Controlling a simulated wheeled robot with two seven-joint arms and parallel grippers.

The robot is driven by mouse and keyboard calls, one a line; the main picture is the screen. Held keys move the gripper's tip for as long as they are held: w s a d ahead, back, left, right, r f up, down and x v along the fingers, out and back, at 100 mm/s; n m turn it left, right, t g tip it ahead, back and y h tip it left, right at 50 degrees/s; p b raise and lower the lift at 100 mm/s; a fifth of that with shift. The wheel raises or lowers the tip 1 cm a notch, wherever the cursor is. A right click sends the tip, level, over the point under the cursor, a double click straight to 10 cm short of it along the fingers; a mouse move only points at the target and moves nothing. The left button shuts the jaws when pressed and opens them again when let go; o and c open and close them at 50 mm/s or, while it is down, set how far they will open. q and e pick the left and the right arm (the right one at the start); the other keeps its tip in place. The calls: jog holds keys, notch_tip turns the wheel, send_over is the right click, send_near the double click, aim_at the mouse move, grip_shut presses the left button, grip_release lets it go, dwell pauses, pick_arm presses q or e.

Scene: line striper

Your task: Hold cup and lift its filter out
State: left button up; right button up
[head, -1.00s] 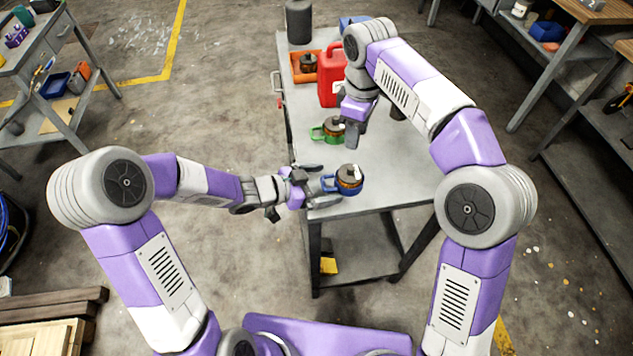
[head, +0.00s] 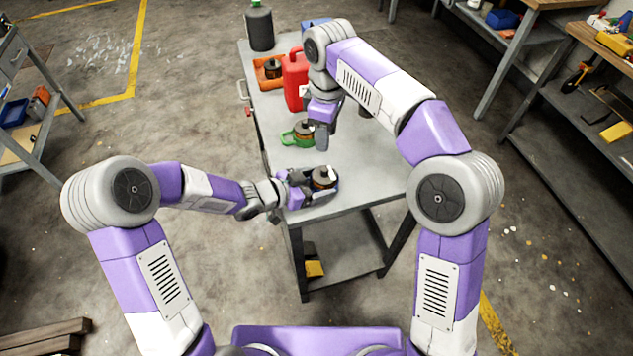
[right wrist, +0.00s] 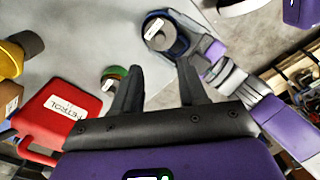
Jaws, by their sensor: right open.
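A blue cup with a dark, brownish top and a white tag (head: 325,176) stands near the front of the grey cart top. It also shows in the right wrist view (right wrist: 160,37). My left gripper (head: 318,186) is at the cup from the left, with its fingers alongside the cup body; whether they press on it is hard to see. My right gripper (head: 322,128) is open and empty, pointing down above the cart behind the blue cup. In the right wrist view its two fingers (right wrist: 160,90) are apart, with the blue cup beyond them.
A similar green cup (head: 302,134) stands close to my right gripper. Farther back are a red petrol can (head: 295,80), an orange tray (head: 262,82) with another dark-topped item, and a dark canister (head: 260,30). The cart's front right top (head: 375,165) is clear.

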aim_at(325, 169)
pick_arm(q)
jog(key=c, duration=0.3)
pick_arm(e)
jog(key=shift+o, duration=0.4)
pick_arm(q)
jog(key=shift+f, duration=0.1)
pick_arm(e)
jog(key=shift+f+m, duration=2.6)
jog(key=shift+f, duration=0.4)
jog(key=shift+f+m, duration=2.6)
jog(key=shift+f, duration=0.4)
grip_shut()
